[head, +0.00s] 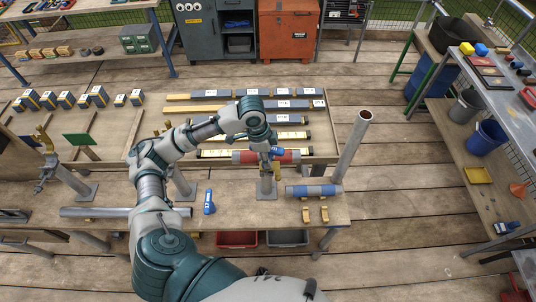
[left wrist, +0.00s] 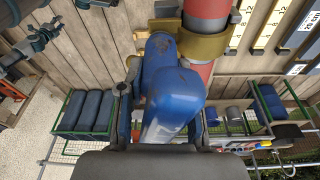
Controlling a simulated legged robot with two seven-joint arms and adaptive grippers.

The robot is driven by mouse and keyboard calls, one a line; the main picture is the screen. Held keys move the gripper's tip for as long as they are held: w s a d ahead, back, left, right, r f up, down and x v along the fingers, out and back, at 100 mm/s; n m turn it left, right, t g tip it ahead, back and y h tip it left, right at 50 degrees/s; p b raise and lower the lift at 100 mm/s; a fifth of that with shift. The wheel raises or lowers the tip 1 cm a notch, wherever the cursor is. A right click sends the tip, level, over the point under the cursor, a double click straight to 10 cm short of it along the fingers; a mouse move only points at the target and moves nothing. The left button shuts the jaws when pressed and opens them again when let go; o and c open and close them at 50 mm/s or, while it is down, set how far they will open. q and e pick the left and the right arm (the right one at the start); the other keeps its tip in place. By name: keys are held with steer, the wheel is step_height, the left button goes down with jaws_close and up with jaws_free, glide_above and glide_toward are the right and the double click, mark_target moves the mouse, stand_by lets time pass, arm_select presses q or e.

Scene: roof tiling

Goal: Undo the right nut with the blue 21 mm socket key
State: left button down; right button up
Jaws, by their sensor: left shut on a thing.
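My left gripper (head: 270,153) is shut on a blue socket key (left wrist: 168,85), just in front of a red pipe (head: 244,157) on a grey stand (head: 266,188). The key also shows in the head view (head: 278,152). In the left wrist view the key fills the middle, between the dark fingers, right by a brass clamp (left wrist: 205,47) around the red pipe (left wrist: 207,12). The right nut is hidden or too small to make out, and I cannot tell whether the key sits on it. My right gripper is not in view.
Another blue key (head: 209,202) stands on the workbench (head: 150,226). Shelves (head: 475,165) stand far right.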

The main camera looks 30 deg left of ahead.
arm_select(q)
steer(key=shift+w+r+n+t+p, duration=0.15)
steer(key=shift+n+t+p, duration=0.15)
steer(key=shift+n+p, duration=1.25)
steer(key=shift+a+n+p, duration=0.1)
steer(key=shift+n+p, duration=0.35)
steer(key=shift+p, duration=0.9)
steer(key=shift+n+p, duration=0.3)
steer(key=shift+p, duration=0.05)
steer(key=shift+w+d+v, duration=0.1)
steer(key=shift+d+v, duration=0.05)
steer(key=shift+v, duration=0.8)
steer(key=shift+w+d+v, duration=0.15)
steer(key=shift+d+v, duration=0.05)
steer(key=shift+v, duration=0.75)
steer(key=shift+w+d+v, duration=0.1)
steer(key=shift+d+v, duration=0.05)
steer(key=shift+v, duration=0.8)
